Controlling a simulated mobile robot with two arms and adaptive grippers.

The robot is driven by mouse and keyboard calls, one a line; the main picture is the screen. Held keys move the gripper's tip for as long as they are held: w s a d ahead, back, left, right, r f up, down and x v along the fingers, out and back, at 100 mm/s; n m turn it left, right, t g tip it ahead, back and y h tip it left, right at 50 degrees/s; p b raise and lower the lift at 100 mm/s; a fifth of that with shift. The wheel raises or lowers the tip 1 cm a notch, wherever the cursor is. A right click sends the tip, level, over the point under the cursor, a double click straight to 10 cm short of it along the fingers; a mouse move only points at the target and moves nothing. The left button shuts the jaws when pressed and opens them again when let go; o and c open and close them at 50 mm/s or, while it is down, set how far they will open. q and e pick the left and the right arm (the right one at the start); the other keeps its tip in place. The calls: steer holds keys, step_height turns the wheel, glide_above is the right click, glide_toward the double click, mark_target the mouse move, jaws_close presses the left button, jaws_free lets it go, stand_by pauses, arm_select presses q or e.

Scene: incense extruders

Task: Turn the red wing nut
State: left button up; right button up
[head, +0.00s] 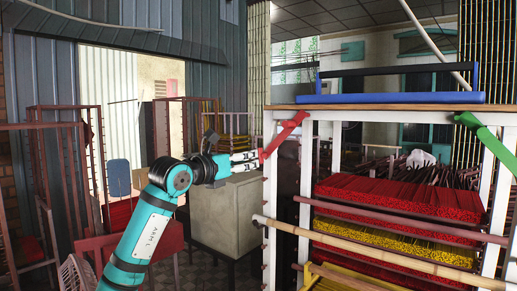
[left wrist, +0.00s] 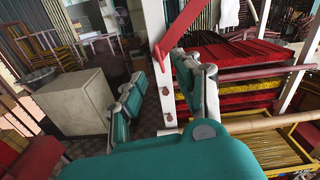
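The red wing nut (head: 285,133) is a long red piece at the upper left corner of the white-posted rack, tilted with its lower end toward the left. It also shows at the top of the left wrist view (left wrist: 184,27). My left gripper (head: 257,159) points right, its fingertips close to the lower end of the wing nut. In the left wrist view the two fingers (left wrist: 160,72) stand apart, and the red lower end appears between or just beyond the tips. I cannot tell whether they touch. My right gripper is not in view.
The rack holds red and yellow incense bundles (head: 390,200), with a bamboo pole (head: 370,252) across its front. A green piece (head: 488,137) is at its right corner. A blue bar (head: 400,98) lies on top. A grey cabinet (head: 228,215) stands behind my left arm.

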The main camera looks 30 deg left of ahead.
mark_target(259, 157)
arm_select(q)
steer(key=w+p, duration=0.1)
steer(key=w, duration=0.3)
steer(key=shift+w+d+r+p, duration=0.1)
steer(key=shift+w+d+p, duration=0.05)
steer(key=shift+w+p, duration=0.2)
steer(key=shift+w+d, duration=0.1)
steer(key=shift+w, duration=0.55)
steer(key=shift+c, duration=0.4)
jaws_close()
